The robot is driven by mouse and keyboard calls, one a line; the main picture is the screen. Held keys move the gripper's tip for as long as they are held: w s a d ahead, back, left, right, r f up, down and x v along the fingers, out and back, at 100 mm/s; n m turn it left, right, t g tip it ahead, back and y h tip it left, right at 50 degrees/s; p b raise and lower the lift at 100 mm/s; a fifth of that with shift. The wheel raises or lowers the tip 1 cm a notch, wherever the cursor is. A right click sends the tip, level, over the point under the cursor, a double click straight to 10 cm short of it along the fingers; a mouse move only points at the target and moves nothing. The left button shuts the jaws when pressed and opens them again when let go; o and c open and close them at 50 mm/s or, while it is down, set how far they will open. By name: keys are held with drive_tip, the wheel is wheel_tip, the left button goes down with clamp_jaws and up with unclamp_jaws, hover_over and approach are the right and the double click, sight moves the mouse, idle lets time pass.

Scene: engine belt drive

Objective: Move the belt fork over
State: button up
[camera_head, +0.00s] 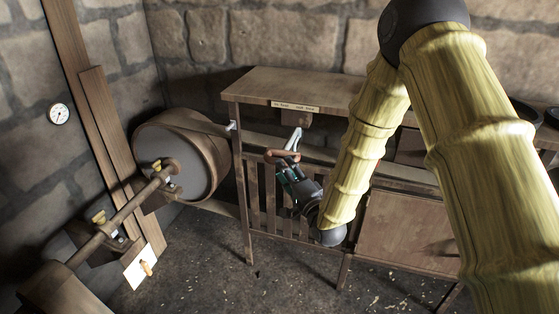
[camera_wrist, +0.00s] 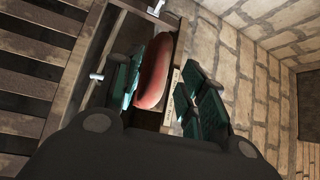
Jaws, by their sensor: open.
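The belt fork shows as a red-brown rounded handle (camera_head: 283,156) below the front edge of the wooden bench, with a pale metal piece (camera_head: 293,138) just above it. My gripper (camera_head: 287,172) reaches up to the handle from below. In the wrist view the red handle (camera_wrist: 154,70) lies between the teal fingers of my gripper (camera_wrist: 163,88). The fingers are open, one on each side of the handle. The left finger looks close to it, with a gap on the right; I cannot tell whether either touches.
The bench (camera_head: 305,88) carries a small label plate (camera_head: 296,107) on its edge. A slatted rail (camera_head: 262,195) and a wooden cabinet (camera_head: 408,230) stand below. A large drum pulley (camera_head: 180,155) on a shaft is at left. A gauge (camera_head: 59,114) hangs on the stone wall.

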drive_tip(key=shift+x, duration=2.15)
clamp_jaws()
